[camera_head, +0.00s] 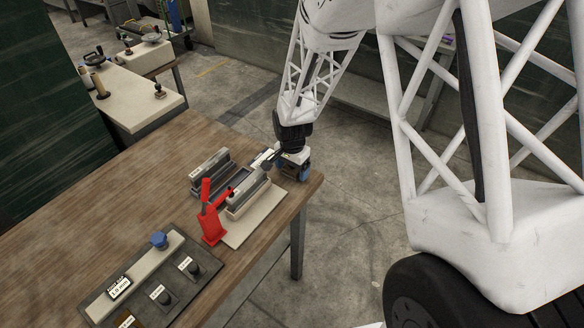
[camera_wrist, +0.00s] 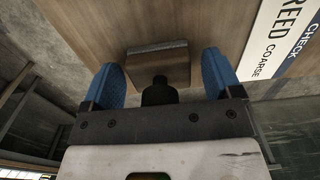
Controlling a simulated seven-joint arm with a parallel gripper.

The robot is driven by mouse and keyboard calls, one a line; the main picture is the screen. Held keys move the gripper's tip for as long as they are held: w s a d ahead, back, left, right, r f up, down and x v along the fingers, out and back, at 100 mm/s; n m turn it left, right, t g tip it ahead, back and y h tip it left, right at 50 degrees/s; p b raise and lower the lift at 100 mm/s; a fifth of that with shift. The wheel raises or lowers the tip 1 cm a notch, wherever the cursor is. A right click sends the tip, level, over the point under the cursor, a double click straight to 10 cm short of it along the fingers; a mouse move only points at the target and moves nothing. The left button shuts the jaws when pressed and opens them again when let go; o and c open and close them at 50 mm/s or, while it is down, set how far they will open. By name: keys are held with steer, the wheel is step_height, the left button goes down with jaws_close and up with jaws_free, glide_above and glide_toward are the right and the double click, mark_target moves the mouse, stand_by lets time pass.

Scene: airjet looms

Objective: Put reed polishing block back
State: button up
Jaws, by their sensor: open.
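In the wrist view, a brown block with a grey far edge (camera_wrist: 158,66), which looks like the reed polishing block, lies on the wood. A dark knob (camera_wrist: 158,93) shows at its near side. My gripper (camera_wrist: 160,75) is open, with one blue finger on each side of the block and a visible gap on both sides. In the head view, my gripper (camera_head: 291,168) is low at the table's far right corner, just right of the bench fixture (camera_head: 262,220). I cannot make out the block in the head view; the gripper and fixture may hide it.
A label reading REED CHECK COARSE (camera_wrist: 283,38) lies right in the wrist view. A grey tray (camera_head: 190,253) with a blue knob stands front left. The wooden table (camera_head: 110,205) is clear at left.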

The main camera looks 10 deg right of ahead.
steer(key=shift+r, duration=4.3)
steer(key=shift+d, duration=0.1)
steer(key=shift+s+d+r, duration=0.1)
steer(key=shift+s+r, duration=0.2)
steer(key=shift+r, duration=0.25)
steer(key=s+d+r+n+t, duration=0.1)
steer(key=s+d+r+n, duration=0.3)
steer(key=s+r, duration=1)
steer(key=s+d+r+n, duration=0.1)
steer(key=s+r+n, duration=0.1)
steer(key=s, duration=0.6)
steer(key=s+d+r+n+t, duration=0.1)
steer(key=s+r+n, duration=0.1)
steer(key=s+r, duration=0.3)
steer(key=shift+s+n+t, duration=0.3)
steer(key=shift+s+n, duration=0.1)
steer(key=shift+s, duration=1.35)
